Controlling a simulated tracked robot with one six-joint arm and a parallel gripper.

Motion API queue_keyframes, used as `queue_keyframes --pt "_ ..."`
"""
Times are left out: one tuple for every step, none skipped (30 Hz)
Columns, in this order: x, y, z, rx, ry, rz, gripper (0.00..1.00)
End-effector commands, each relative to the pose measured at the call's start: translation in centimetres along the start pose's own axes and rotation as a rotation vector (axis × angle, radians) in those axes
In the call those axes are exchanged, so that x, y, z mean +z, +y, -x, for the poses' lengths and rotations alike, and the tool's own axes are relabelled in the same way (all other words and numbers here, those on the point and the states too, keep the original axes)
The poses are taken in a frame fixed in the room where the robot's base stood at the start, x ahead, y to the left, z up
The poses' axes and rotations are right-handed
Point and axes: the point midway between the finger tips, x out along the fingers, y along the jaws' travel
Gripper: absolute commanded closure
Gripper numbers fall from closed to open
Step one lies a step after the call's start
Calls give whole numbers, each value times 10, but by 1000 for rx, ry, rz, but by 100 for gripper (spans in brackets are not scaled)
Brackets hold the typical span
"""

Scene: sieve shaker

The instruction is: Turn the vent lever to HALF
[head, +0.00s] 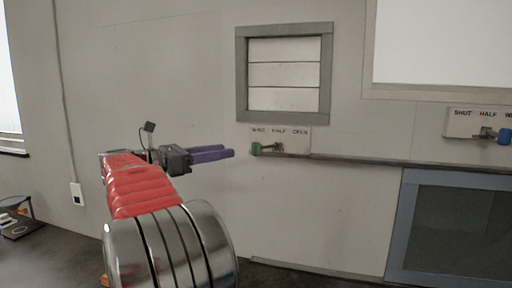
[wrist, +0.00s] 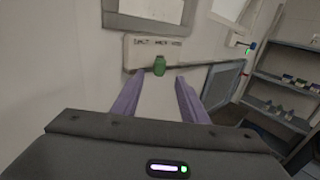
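The vent lever has a green knob (head: 256,148) and sits on a white label plate (head: 296,135) below a louvred vent (head: 284,75). The lever lies roughly level, with its knob at the left end of the plate, under the left word; HALF is the middle word and OPEN the right. My gripper (head: 231,153) has purple fingers and is just left of the knob in the head view. In the wrist view the fingers (wrist: 154,84) are apart with nothing between them, and the green knob (wrist: 159,66) shows ahead, between the tips. No contact is visible.
A second plate (head: 476,120) at the right carries a lever with a blue knob (head: 504,136). A thin ledge (head: 365,160) runs along the wall right of the vent plate. A blue-framed dark panel (head: 455,225) is below. Shelving (wrist: 280,95) stands at the right.

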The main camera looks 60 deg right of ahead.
Motion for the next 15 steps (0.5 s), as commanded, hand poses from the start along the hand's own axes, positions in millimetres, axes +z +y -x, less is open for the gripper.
queue_keyframes --pt "0 -1 -7 -2 0 0 60" --pt "0 -1 -11 -2 0 0 60" --pt "0 -1 -17 -3 0 0 60" --pt "0 -1 -22 -3 0 0 60" --pt "0 -1 -26 -2 0 0 60" --pt "0 -1 -32 -3 0 0 60" --pt "0 -1 -37 -3 0 0 60" --pt "0 -1 -42 -2 0 0 60" --pt "0 -1 -48 -3 0 0 60" --pt "0 -1 -53 -3 1 0 60" --pt "0 -1 -57 -2 1 -1 60" --pt "0 -1 -63 -2 1 -1 60" --pt "0 -1 -68 -3 1 -1 60" --pt "0 -1 -73 -3 1 -1 60" --pt "0 -1 -79 -2 1 -1 60"
